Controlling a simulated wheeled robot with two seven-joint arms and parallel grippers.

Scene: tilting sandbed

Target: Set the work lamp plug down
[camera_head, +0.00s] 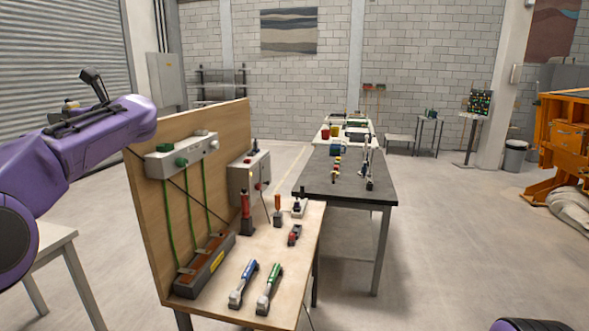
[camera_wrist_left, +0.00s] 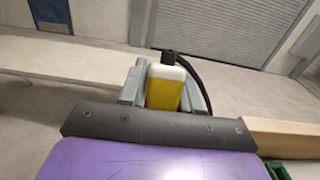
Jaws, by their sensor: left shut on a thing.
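The work lamp plug (camera_wrist_left: 165,88) is a yellow block with a white top and a black end. In the left wrist view it sits between the two grey fingers of my left gripper (camera_wrist_left: 160,90), which is shut on it. A black cable (camera_wrist_left: 205,85) curves from its end to the right. My right gripper is not in view; only a purple arm part shows at bottom right.
The wooden board (camera_head: 225,120) carries a grey socket box (camera_head: 182,155) with green cables. Blue (camera_head: 243,283) and green (camera_head: 269,288) handled tools lie on the board's shelf. A pale table (camera_head: 45,250) stands at the left. A dark-topped table (camera_head: 345,178) stands beyond.

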